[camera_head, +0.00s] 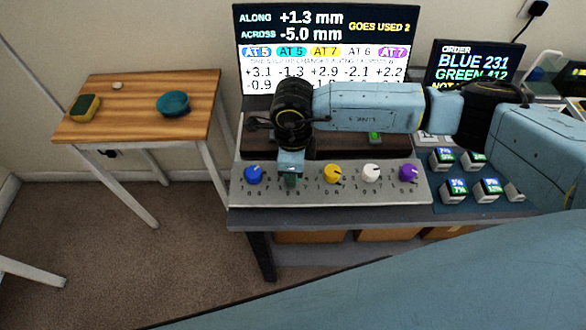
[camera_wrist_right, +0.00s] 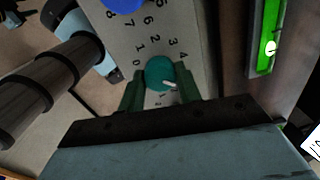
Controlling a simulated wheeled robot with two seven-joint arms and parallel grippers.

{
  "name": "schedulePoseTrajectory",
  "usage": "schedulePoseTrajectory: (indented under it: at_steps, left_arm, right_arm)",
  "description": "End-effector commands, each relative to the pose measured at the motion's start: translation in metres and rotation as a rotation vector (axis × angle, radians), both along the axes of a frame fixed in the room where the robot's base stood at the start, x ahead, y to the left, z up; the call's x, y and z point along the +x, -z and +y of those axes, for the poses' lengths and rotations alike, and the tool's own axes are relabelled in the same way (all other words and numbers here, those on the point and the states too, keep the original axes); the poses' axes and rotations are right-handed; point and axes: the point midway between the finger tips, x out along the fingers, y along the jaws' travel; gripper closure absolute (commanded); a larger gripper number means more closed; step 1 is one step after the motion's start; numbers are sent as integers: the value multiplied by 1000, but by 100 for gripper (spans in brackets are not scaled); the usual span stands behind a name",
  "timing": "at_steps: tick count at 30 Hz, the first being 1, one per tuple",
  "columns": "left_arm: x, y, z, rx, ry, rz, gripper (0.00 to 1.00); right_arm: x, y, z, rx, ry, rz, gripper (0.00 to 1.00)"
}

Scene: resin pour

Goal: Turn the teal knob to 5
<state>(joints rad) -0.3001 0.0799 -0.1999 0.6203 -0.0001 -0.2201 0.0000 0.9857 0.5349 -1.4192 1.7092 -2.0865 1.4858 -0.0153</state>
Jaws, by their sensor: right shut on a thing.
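The teal knob (camera_wrist_right: 158,72) sits between the two fingers of my right gripper (camera_wrist_right: 160,90) in the right wrist view, and the fingers are shut on it. Its white pointer mark points to the right and slightly down there; the digit it points at is hard to make out. In the head view my right gripper (camera_head: 291,174) comes down on the grey knob panel (camera_head: 400,193) and hides most of the teal knob. The screen (camera_head: 330,22) shows "AT 5" on the teal label. My left gripper is out of view.
The blue knob (camera_head: 253,174) is left of the gripper; the yellow (camera_head: 333,174), white (camera_head: 371,172) and purple (camera_head: 409,172) knobs are to its right. Several small labelled cubes stand on a blue mat (camera_head: 455,207) at right. A wooden table (camera_head: 135,115) stands at left.

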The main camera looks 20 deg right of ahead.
Motion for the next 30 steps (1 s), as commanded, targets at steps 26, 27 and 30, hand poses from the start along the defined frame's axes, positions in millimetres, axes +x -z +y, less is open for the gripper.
schedulePoseTrajectory:
  at_steps: [26, 27, 30]
  left_arm:
    - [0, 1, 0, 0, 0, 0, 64]
    - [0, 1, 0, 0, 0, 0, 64]
    - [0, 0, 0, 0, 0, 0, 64]
  right_arm:
    - [0, -1, 0, 1, -7, 0, 44]
    - [0, -2, 0, 1, -7, -1, 44]
    - [1, -9, 0, 2, -8, -3, 44]
